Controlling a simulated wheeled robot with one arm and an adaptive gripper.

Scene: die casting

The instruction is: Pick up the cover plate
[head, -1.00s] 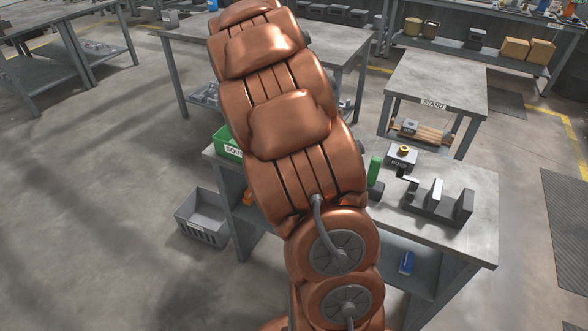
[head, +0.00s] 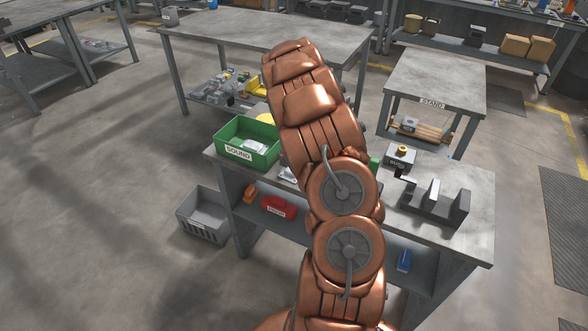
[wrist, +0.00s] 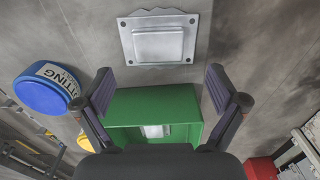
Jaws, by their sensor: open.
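In the wrist view a grey metal cover plate (wrist: 158,42) with a raised square middle and corner holes lies flat on a grey surface. My gripper (wrist: 159,78) is open and empty, its two fingers spread. The plate lies beyond the fingertips and roughly centred between them, not touched by them as far as I can tell. A green bin (wrist: 193,108) shows between and below the fingers, with a light part (wrist: 157,131) inside. In the head view my arm hides the gripper, and I cannot make out the plate for sure.
The green bin marked SOUND (head: 250,158) stands on the near workbench (head: 425,240). A grey fixture (head: 436,201) and a small box with a yellow ring (head: 401,158) stand right of my arm. A blue round object (wrist: 46,88) is at left in the wrist view.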

